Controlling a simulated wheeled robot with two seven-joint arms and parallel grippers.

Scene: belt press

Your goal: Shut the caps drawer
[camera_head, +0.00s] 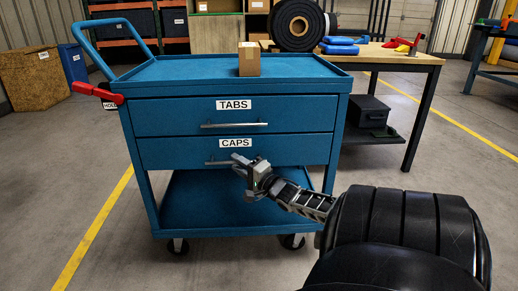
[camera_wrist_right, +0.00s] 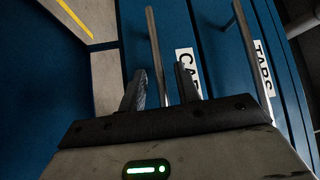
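The caps drawer (camera_head: 290,153) is the lower drawer of a blue cart, with a CAPS label and a silver bar handle (camera_head: 215,163). Its front looks about level with the drawer above; I cannot tell whether a small gap is left. My right gripper (camera_head: 238,162) is at this handle, in front of the drawer. In the right wrist view the fingers (camera_wrist_right: 160,78) are apart, and the handle bar (camera_wrist_right: 154,45) runs between them. I see no clear finger contact on the bar. My left gripper is not in view.
The TABS drawer (camera_head: 290,115) sits directly above, with its own bar handle (camera_head: 234,124). A small cardboard box (camera_head: 249,59) stands on the cart top. A red part (camera_head: 97,93) sticks out at the cart's left. A workbench (camera_head: 400,56) stands behind right. Floor at left is clear.

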